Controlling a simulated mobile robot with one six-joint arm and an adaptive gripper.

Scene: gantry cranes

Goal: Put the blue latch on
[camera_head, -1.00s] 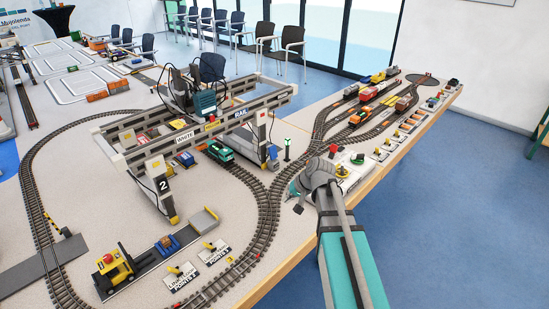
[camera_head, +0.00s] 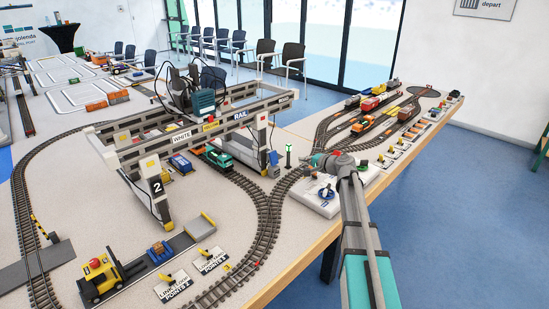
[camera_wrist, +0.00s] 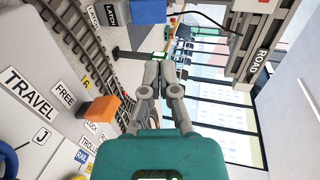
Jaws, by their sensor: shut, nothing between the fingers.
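My gripper (camera_wrist: 157,64) is shut and empty, apart from the blue block, which lies above and left of the fingertips in the wrist view. In the head view my gripper (camera_head: 317,160) is above the control box.
A white control box (camera_head: 312,199) with a blue knob (camera_head: 326,194) lies below my arm; an orange switch (camera_wrist: 101,108) shows close by my wrist. The gantry crane (camera_head: 187,137) stands left. A signal post (camera_head: 288,158) stands between it and my gripper.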

